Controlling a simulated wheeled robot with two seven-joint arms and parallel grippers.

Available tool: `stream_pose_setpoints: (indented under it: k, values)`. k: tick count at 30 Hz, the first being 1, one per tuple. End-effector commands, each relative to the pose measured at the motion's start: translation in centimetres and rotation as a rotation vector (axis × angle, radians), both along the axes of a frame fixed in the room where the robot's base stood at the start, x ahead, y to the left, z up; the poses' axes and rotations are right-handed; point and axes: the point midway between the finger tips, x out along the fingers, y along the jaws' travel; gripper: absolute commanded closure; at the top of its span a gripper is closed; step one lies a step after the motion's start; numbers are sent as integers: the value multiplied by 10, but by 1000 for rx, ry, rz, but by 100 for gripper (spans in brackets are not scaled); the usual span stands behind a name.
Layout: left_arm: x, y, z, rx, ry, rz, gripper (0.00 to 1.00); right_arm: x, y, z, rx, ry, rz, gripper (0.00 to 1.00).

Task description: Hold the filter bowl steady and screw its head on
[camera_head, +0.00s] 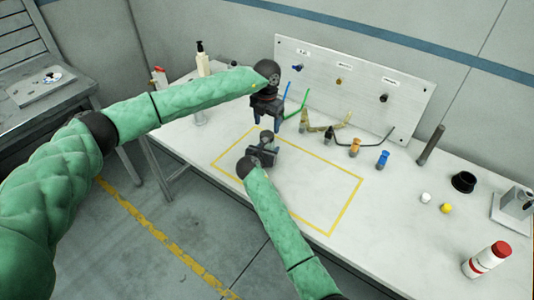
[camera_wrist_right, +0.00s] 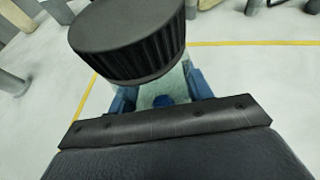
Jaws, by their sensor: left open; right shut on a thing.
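My right gripper (camera_head: 274,153) is shut on the pale, clear-looking filter bowl (camera_wrist_right: 172,88), which shows between its blue fingers in the right wrist view. A black ribbed head (camera_wrist_right: 130,42) is at the top of the bowl; the head view shows it as a small dark knob (camera_head: 266,136). I cannot tell whether the head is threaded on or only resting there. My left gripper (camera_head: 266,125) is open, pointing down just above the head in the head view. No contact is clear. The bowl is mostly hidden in the head view.
A yellow outline (camera_head: 345,205) marks the table around the work. Behind stands a panel (camera_head: 350,85) with knobs. A black ring-like cup (camera_head: 464,182), a red-capped bottle (camera_head: 487,258) and small caps lie right. The outline's right half is clear.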

Motion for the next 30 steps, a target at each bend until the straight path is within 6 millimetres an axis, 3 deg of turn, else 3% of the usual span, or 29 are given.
stream_pose_setpoints:
  k: [9,20,27,30]
  values:
    - [-1,0,-41,1,2,-1,35,0,0,0,0,0,0,100]
    - [0,0,-46,1,1,-1,35,0,0,0,0,0,0,100]
    - [0,0,-46,1,1,-1,80,0,0,0,0,0,0,100]
    - [0,0,-46,1,1,-1,80,0,0,0,0,0,0,100]
